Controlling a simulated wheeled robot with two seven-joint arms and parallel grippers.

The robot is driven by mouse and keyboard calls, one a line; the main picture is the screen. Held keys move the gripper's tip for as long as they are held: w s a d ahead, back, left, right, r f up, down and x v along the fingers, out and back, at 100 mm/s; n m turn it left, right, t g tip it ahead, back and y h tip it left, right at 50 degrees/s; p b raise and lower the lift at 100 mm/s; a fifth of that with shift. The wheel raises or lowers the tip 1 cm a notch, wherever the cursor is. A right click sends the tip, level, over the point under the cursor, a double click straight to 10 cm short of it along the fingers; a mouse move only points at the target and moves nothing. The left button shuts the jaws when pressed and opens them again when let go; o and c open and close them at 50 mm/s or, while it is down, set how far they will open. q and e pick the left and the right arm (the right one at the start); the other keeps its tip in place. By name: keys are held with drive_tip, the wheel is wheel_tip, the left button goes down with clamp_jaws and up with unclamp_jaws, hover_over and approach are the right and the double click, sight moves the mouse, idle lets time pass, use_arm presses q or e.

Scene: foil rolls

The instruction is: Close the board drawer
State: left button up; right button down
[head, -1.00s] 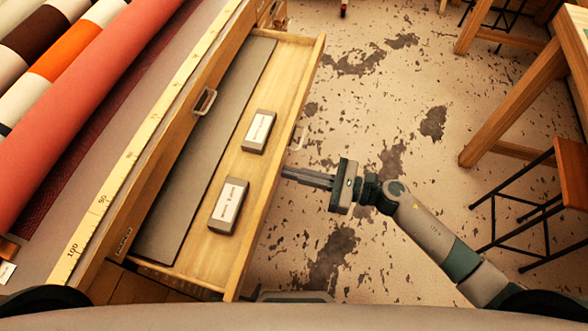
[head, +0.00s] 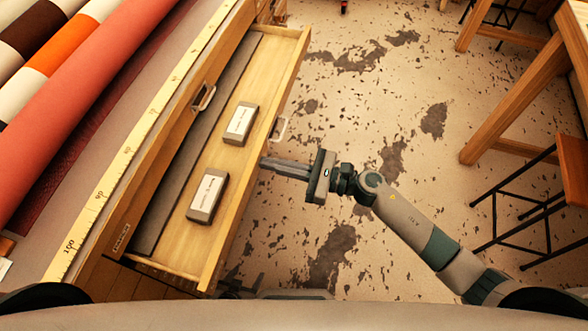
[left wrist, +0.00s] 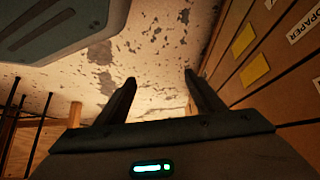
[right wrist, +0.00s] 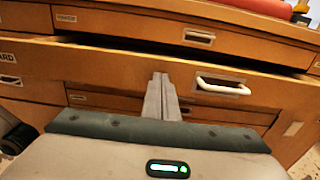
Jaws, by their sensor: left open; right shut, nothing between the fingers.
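The board drawer (head: 255,185) is partly open in the head view, its wooden tray sticking out to the right of the cabinet. It holds a dark grey flat sheet (head: 185,180) and two small grey labelled blocks (head: 240,123) (head: 207,195). My right gripper (head: 264,163) is shut and empty, its tips at the outside of the drawer front. The right wrist view shows the tips against or very near the front panel (right wrist: 110,65), left of its pale handle (right wrist: 222,86). My left gripper (left wrist: 158,80) is open and empty, low beside the labelled drawer fronts.
The cabinet top carries a yellow ruler strip (head: 130,160) and large rolls, one red (head: 85,95). Other closed drawers (right wrist: 190,103) lie below. A wooden table (head: 510,95) and stool (head: 570,175) stand at the right. The speckled floor (head: 330,100) between is open.

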sight(200, 148)
drive_tip(key=b+x, duration=0.4)
drive_tip(key=x, duration=1.5)
drive_tip(key=shift+a, duration=0.25)
use_arm(q)
drive_tip(key=s+a+f+g+y, duration=0.1)
drive_tip(key=s+a+f+g, duration=0.2)
drive_tip(key=a, duration=0.1)
drive_tip(key=shift+s+f, duration=0.2)
drive_tip(key=shift+f, duration=0.2)
use_arm(e)
drive_tip(key=shift+r, duration=0.15)
drive_tip(key=shift+a+r, duration=0.1)
